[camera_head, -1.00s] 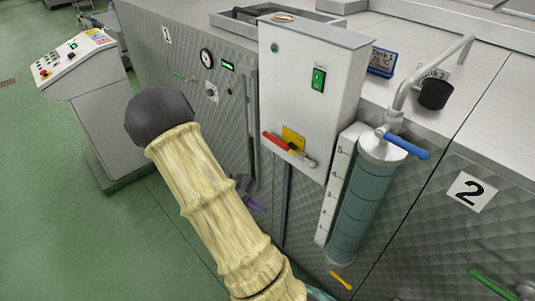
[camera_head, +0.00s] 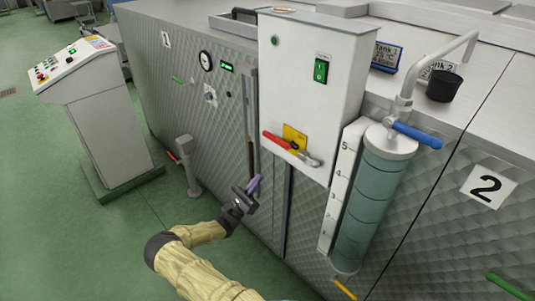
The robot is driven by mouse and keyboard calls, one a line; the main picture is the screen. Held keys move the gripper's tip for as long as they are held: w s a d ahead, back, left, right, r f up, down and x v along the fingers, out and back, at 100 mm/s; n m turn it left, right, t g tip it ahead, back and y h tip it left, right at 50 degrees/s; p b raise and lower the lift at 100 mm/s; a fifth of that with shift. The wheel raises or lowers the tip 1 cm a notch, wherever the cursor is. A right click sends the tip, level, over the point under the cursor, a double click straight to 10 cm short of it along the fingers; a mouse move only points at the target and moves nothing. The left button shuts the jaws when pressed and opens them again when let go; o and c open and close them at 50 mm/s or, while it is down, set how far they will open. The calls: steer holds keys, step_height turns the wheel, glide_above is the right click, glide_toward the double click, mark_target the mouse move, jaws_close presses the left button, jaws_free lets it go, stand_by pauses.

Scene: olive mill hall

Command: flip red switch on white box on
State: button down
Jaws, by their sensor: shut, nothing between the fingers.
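The white box (camera_head: 310,60) stands on the front of the quilted metal machine. On the lower part of its face is a lever with a red handle (camera_head: 275,141). The handle points to the left and tilts slightly; a grey metal end shows at its right, and a yellow plate (camera_head: 294,137) is behind it. Higher on the box is a green rocker switch (camera_head: 321,70). My gripper (camera_head: 254,185) is below and a little left of the red handle, apart from it. Its purple fingers are shut and empty, pointing up.
A glass sight cylinder (camera_head: 370,195) with a blue-handled valve (camera_head: 416,135) stands right of the box. A control pedestal (camera_head: 105,120) is at the left. A grey post (camera_head: 189,165) with a red lever stands before the machine. Green floor is free at left.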

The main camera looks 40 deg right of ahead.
mark_target(280, 140)
steer(key=shift+w+a+f+n+t, duration=0.15)
steer(key=shift+w+a+n+t, duration=0.1)
steer(key=shift+n+t, duration=0.25)
steer(key=shift+w+a+f+n+t, duration=0.15)
steer(key=shift+w+n+t, duration=0.15)
steer(key=shift+t, duration=0.4)
steer(key=shift+s, duration=0.1)
steer(key=d+r+p, duration=0.6)
steer(key=d+r, duration=0.1)
steer(key=r, duration=0.4)
steer(key=shift+w+g+h, duration=0.3)
